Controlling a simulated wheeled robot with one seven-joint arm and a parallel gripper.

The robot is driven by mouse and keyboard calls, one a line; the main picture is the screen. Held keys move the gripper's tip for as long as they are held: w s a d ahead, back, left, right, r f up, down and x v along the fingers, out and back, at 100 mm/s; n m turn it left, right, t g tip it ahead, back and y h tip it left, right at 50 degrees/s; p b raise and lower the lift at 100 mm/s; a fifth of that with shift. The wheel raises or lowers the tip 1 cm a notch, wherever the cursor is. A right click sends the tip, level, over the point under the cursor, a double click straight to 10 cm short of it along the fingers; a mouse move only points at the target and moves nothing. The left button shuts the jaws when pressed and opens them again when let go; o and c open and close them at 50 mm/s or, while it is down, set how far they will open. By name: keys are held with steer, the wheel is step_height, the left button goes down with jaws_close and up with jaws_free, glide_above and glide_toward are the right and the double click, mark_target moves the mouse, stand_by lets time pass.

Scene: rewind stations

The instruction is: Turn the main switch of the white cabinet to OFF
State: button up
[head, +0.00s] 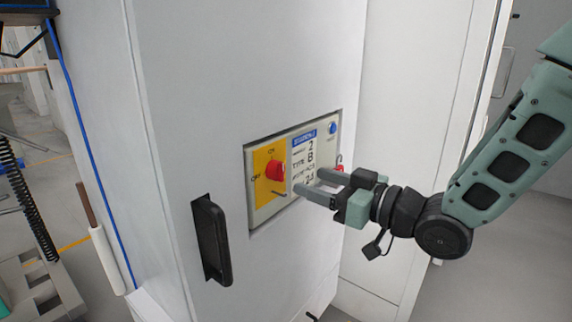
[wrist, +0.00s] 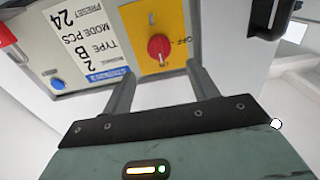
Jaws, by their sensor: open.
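The white cabinet (head: 180,110) stands in the middle of the head view with a control panel on its front. The main switch, a red knob (head: 275,169), sits on a yellow plate (head: 262,190), with ON printed above it and OFF to its left. In the wrist view the panel appears upside down; the red knob (wrist: 159,47) shows a pale mark towards ON. My gripper (head: 310,181) is open and empty, in front of the panel, right of and slightly below the knob. In the wrist view its fingers (wrist: 160,75) stand apart, with the knob beyond the gap, untouched.
A black door handle (head: 212,242) juts out left of the panel. A small grey pin (head: 278,194) is below the knob. A blue button (head: 332,128) and a white label (head: 303,152) are on the panel. A red part (head: 339,160) is at the panel's right.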

mark_target(283, 171)
steer(key=x, duration=0.8)
steer(key=c, duration=1)
